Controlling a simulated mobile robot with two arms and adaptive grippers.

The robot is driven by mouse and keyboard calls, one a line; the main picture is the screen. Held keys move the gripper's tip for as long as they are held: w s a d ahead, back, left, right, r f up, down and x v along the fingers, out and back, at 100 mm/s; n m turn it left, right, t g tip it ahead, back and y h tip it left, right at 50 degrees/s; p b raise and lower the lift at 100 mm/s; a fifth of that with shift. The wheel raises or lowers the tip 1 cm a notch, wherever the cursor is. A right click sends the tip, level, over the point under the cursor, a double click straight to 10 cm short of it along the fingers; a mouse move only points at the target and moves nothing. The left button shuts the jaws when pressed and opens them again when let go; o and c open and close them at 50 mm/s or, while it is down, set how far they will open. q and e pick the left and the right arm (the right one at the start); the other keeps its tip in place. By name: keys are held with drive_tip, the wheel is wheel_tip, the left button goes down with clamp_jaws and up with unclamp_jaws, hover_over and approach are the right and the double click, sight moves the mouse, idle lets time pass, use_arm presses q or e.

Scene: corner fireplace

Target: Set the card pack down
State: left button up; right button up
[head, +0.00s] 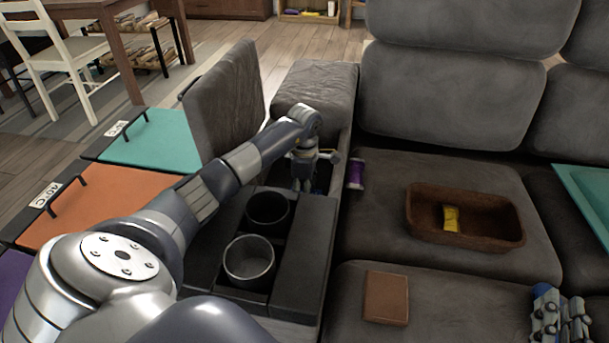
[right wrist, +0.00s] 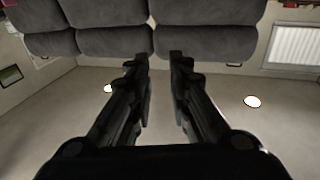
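My left gripper (head: 304,172) points down at the dark storage compartment behind the cup holders. Its fingertips are mostly hidden, so I cannot tell whether they are open or what they hold. No card pack can be made out for certain. A small yellow packet (head: 451,217) lies in the brown tray (head: 488,205) on the sofa seat, but I cannot tell whether it is the cards. My right gripper (head: 562,318) is at the lower right over the sofa. In the right wrist view its fingers (right wrist: 163,75) stand apart with nothing between them.
The black console (head: 306,262) has two cup holders. A brown flat block (head: 386,298) and a purple roll (head: 356,174) lie on the seat. A raised grey lid (head: 224,100) stands beside the compartment. Orange (head: 100,205) and teal (head: 152,140) lids are left; a teal tray (head: 585,190) is right.

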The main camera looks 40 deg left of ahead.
use_arm(q)
drive_tip(key=shift+f, duration=0.1)
drive_tip(key=o, duration=1.1)
use_arm(e)
drive_tip(key=shift+r, duration=0.3)
